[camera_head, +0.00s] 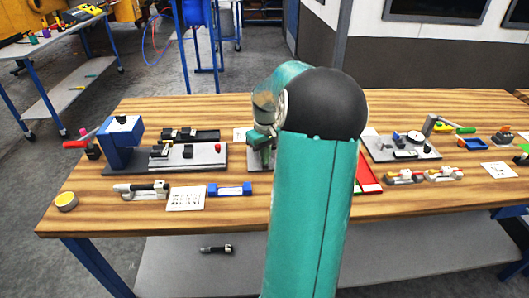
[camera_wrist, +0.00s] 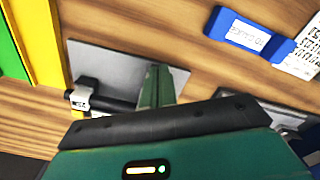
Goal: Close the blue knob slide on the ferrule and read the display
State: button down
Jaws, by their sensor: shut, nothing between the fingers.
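My gripper (camera_head: 261,157) is mostly hidden behind my teal arm in the head view, over the middle of the bench. In the wrist view its green fingers (camera_wrist: 156,86) are together and empty. They are over or in front of a grey plate (camera_wrist: 112,62). A device with a silver end and a black body (camera_wrist: 83,97) lies on that plate, left of the fingers and partly covered by my gripper. I cannot tell whether the fingers touch anything. I cannot make out a blue knob, a ferrule or a readable display in either view.
A blue press-like stand (camera_head: 121,140) is at left, and a plate with a round dial (camera_head: 413,137) at right.

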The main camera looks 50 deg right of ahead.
jog(key=shift+w+d, duration=0.15)
jog(key=shift+w+d, duration=0.65)
jog(key=shift+d, duration=0.1)
jog(key=shift+w+d, duration=0.15)
jog(key=shift+w, duration=0.05)
dwell(1.5)
jog(key=shift+s, duration=0.1)
dwell(0.4)
jog(key=shift+r, duration=0.1)
jog(key=shift+s+r, duration=0.1)
jog(key=shift+r, duration=3.3)
